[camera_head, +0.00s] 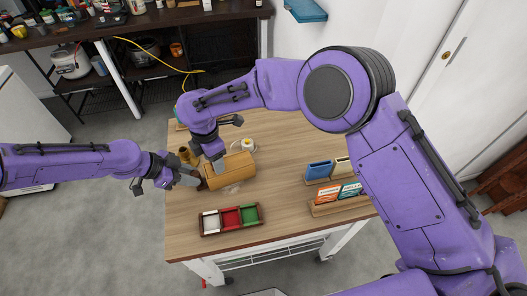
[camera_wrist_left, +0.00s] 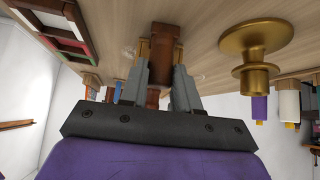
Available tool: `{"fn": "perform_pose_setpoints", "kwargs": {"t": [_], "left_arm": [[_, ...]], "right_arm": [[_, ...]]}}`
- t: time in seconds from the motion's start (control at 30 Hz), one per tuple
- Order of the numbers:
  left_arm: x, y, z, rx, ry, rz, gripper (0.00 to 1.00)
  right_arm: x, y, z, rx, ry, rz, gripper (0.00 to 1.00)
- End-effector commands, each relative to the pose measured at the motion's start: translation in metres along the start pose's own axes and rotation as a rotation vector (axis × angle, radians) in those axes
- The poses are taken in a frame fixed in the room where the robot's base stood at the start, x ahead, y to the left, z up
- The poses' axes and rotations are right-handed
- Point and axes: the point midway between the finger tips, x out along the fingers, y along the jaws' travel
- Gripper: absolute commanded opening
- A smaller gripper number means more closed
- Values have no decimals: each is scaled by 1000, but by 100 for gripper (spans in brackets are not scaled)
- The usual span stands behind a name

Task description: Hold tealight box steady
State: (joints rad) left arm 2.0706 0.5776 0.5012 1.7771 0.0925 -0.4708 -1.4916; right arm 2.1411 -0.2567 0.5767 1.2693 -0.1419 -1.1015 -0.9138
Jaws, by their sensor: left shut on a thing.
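The tealight box, which I take to be the light-brown wooden box (camera_head: 232,171), sits on the table left of its middle. My left gripper (camera_head: 196,178) is at the box's left end. In the left wrist view, the left gripper's fingers (camera_wrist_left: 161,68) are closed around a reddish-brown wooden part (camera_wrist_left: 165,45); the fingers hide some of it. My right gripper (camera_head: 219,162) points down at the top of the box, and its fingers overlap the box in the head view. Whether the right jaws are apart or closed is unclear.
A dark tray (camera_head: 232,232) with white, red and green compartments lies near the front edge. Blue and orange packets (camera_head: 328,192) stand in racks on the right. The table (camera_head: 285,215) is bare between tray and racks.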

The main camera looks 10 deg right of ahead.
Motion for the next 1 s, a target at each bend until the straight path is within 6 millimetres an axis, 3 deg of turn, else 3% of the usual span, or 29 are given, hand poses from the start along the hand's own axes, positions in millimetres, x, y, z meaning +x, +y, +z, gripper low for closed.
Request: {"fn": "perform_pose_setpoints", "kwargs": {"t": [0.3, 0.5, 1.0], "left_arm": [[0, 0, 1, -1, -2, -2, 0], [0, 0, 1, -1, -2, -2, 0], [0, 0, 1, -1, -2, -2, 0]], "right_arm": [[-75, 0, 0, 0, 0, 6, 54], [-109, 0, -1, 0, 0, 4, 54], [-116, -1, -1, 0, 0, 2, 54]]}}
